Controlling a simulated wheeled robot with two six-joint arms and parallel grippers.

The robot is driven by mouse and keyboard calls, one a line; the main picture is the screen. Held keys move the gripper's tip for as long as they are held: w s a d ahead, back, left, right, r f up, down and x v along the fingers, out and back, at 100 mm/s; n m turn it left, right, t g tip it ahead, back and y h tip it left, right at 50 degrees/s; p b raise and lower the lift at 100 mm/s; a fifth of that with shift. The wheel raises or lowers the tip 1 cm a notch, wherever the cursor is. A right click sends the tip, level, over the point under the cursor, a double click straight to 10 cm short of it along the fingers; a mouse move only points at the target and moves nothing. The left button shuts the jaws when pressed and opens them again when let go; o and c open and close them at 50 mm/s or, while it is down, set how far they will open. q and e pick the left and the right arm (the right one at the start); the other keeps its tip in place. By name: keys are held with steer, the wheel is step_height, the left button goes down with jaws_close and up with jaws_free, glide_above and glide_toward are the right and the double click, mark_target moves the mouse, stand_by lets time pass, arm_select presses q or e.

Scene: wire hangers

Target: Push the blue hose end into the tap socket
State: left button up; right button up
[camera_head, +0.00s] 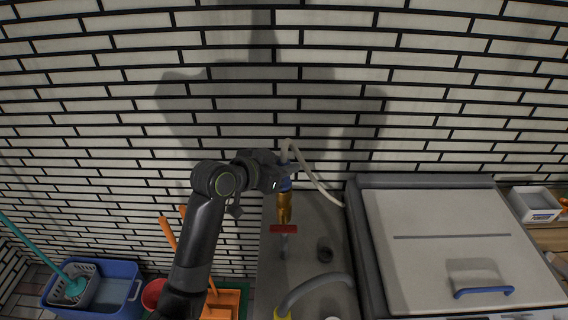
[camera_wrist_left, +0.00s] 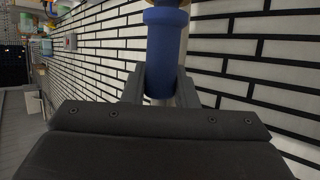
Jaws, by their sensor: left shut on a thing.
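My left gripper (camera_head: 284,176) is shut on the blue hose end (camera_head: 285,185), just above the brass tap (camera_head: 284,207). A pale hose (camera_head: 318,187) loops up over the gripper and down to the right. In the left wrist view the blue hose end (camera_wrist_left: 161,50) stands between the fingers of the left gripper (camera_wrist_left: 161,90). A sliver of brass (camera_wrist_left: 172,3) shows at its far end. The blue end and the brass look in line and touching or nearly so. I cannot tell whether it is inside the socket. My right gripper is not in view.
The tap has a red handle (camera_head: 284,229) and stands by a white brick wall (camera_head: 330,110). A lidded box (camera_head: 450,235) stands right, a blue tub (camera_head: 120,300) left.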

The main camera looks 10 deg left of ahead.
arm_select(q)
steer(key=shift+f+b, duration=0.4)
steer(key=shift+f, duration=0.25)
steer(key=o, duration=1.1)
steer(key=shift+b+v, duration=1.2)
steer(key=shift+v, duration=7.45)
steer(key=shift+a+f, duration=0.1)
steer(key=shift+f, duration=0.05)
